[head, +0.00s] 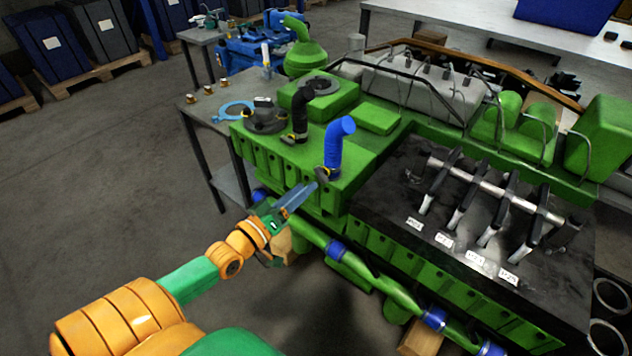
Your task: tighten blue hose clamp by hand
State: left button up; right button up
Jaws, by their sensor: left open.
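A blue hose (335,148) stands up from the green engine block, its top bent to the right. A dark clamp (323,174) with a small yellowish part sits around or beside its base. My left gripper (300,193) is open, its fingers pointing up and right toward the clamp. The fingertips are close to the clamp; whether they touch it I cannot tell. No object shows between the fingers. My right gripper is not in view.
A black hose (301,112) with its own clamp stands left of the blue one. The green engine (376,117) fills the middle. A black tray (394,200) with metal rocker parts lies right. A green pipe with blue couplings (337,250) runs along the front.

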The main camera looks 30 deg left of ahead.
aim_at(318, 176)
pick_arm(q)
jog(key=w, duration=0.5)
jog(key=shift+w+d+f, duration=0.1)
jog(key=shift+w+d, duration=0.05)
jog(key=shift+w, duration=0.1)
grip_shut()
